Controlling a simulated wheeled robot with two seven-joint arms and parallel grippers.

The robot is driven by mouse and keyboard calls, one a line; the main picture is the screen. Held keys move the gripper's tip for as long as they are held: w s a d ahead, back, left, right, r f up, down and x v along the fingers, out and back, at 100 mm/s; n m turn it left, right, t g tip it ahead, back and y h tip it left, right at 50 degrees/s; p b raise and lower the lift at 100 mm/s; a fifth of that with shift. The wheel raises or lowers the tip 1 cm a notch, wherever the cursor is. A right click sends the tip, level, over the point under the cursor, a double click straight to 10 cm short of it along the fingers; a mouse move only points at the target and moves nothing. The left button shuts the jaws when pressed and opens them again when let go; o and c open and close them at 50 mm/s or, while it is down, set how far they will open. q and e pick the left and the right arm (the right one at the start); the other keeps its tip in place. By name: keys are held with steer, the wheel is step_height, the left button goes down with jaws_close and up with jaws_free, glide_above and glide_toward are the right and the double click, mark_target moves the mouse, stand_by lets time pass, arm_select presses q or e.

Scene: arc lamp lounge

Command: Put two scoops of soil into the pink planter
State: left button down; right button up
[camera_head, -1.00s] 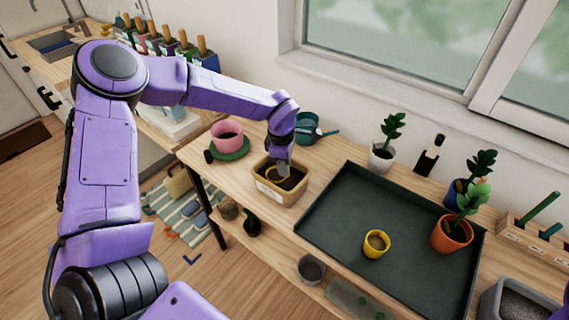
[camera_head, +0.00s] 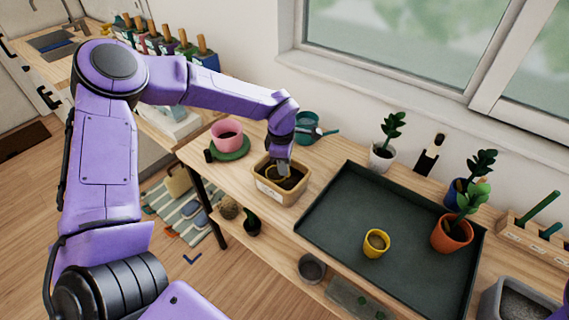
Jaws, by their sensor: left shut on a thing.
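The pink planter (camera_head: 226,130) stands upright on a green saucer (camera_head: 231,153) at the table's left end, with dark soil visible inside. A tan tub (camera_head: 279,193) of dark soil stands to its right and nearer. My left gripper (camera_head: 282,166) points down over the tub, at or just inside its opening. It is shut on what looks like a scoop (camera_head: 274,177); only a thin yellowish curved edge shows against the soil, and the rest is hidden. I cannot tell how much soil is in it. My right gripper is not in view.
A teal watering can (camera_head: 307,127) stands behind the tub. A dark tray (camera_head: 335,205) with a yellow pot (camera_head: 376,243) and an orange potted plant (camera_head: 452,234) fills the right side. A small black object (camera_head: 209,155) lies beside the saucer.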

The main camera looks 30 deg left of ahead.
arm_select(q)
step_height(320, 180, up, 11)
steer(key=p, duration=1)
steer(key=shift+f, duration=0.2)
